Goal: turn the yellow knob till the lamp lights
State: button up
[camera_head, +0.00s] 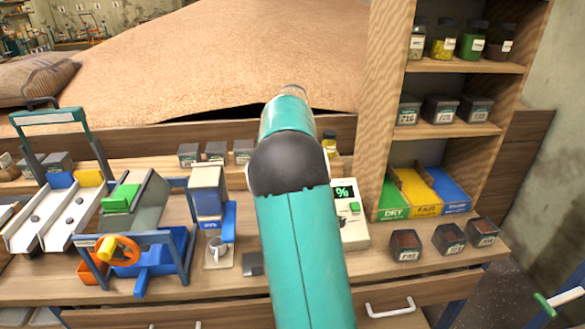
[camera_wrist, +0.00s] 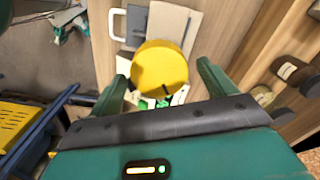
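In the wrist view a round yellow disc, which looks like the yellow knob (camera_wrist: 160,66), lies between the fingertips of my gripper (camera_wrist: 163,72). The green fingers are apart, one on each side of it, with a visible gap on both sides in this view. I cannot tell how far the fingertips are above it or whether they touch. A pale meter (camera_head: 346,222) with a green "%" display (camera_head: 344,191) stands on the bench in the head view, partly behind my arm. In the head view my arm hides the gripper and the knob. I cannot make out a lit lamp.
A wooden shelf (camera_head: 455,131) with jars and small boxes rises right of the meter. Dark sample boxes (camera_head: 406,246) stand on the bench at right. A blue-framed machine with an orange wheel (camera_head: 119,251) and a pale cup (camera_head: 217,249) are at left. Grain (camera_head: 200,65) is piled behind.

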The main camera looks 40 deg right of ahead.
jog(key=shift+r, duration=0.1)
notch_tip(320, 180, up, 14)
dwell(0.5)
jog(key=shift+f, duration=0.2)
